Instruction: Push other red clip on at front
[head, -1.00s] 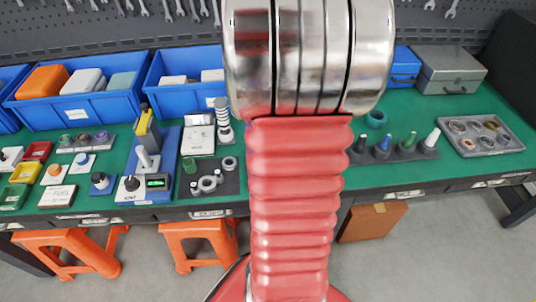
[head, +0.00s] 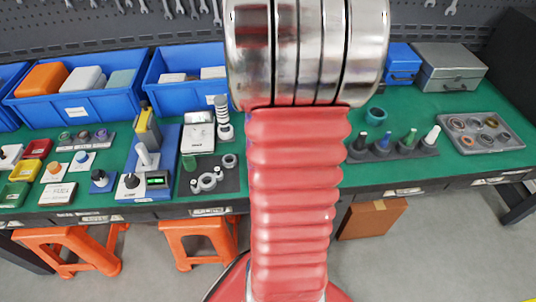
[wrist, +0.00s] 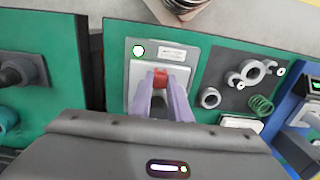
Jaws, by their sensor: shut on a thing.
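My gripper (wrist: 172,88) shows in the wrist view with its two pale purple fingers shut on a small red clip (wrist: 173,76). In the head view my arm hides the gripper, the clip and this panel.
Beside the panel in the wrist view, a dark mat (wrist: 228,80) holds a grey clamp-like part (wrist: 250,73), a grey ring (wrist: 210,97) and a green spring (wrist: 261,105). In the head view, upright pegs (head: 410,139) and a grey tray (head: 462,143) stand to the right.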

